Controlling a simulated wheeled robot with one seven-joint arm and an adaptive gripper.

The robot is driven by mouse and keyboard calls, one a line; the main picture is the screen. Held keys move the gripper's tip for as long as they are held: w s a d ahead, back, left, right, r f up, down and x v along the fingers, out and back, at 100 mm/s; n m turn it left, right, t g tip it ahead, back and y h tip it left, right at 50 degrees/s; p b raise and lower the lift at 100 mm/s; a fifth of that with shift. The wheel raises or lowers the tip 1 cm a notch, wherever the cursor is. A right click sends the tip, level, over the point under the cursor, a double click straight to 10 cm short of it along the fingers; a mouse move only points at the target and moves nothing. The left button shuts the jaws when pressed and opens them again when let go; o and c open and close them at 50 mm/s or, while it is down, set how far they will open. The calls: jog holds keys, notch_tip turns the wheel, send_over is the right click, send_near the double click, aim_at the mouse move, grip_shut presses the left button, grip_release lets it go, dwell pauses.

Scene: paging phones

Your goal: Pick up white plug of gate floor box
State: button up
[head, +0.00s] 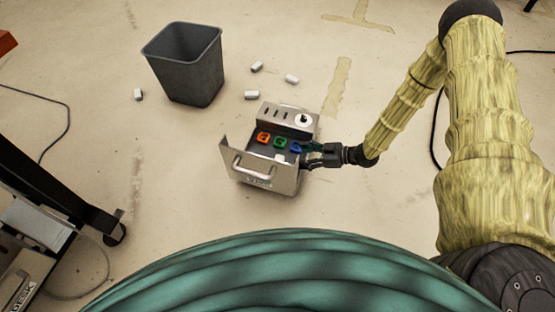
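The metal floor box (270,176) sits on the floor with its front flap tilted open and a handle on it. A round white piece with a dark centre (304,119) is on the right of its raised back panel; it looks like the white plug, but it is too small to be sure. An orange piece (263,137), a green piece (280,142) and a blue piece (295,146) sit in a row inside. My gripper (309,155) is at the box's right side, close to the blue piece and nearer to me than the white piece. Its fingers are too small and dark to judge.
Several small white blocks lie on the floor behind the box, one of them close by (251,95). A dark grey bin (184,64) stands at the back left. A dark wheeled frame (62,187) is at the left.

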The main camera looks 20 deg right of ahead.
aim_at(281, 159)
jog(key=b+x, duration=0.1)
jog(key=x, duration=0.2)
jog(key=shift+w+a+f, duration=0.15)
jog(key=shift+a+f, duration=0.1)
jog(key=shift+f, duration=0.1)
jog(key=a+f+b, duration=0.1)
jog(key=b, duration=0.1)
jog(key=w+a+f+b, duration=0.1)
jog(key=a, duration=0.1)
jog(key=shift+a+f+b, duration=0.2)
jog(key=shift+a+b, duration=0.05)
jog(key=shift+b, duration=0.15)
jog(key=shift+w+a, duration=0.35)
jog(key=shift+a, duration=0.1)
jog(key=c, duration=1.1)
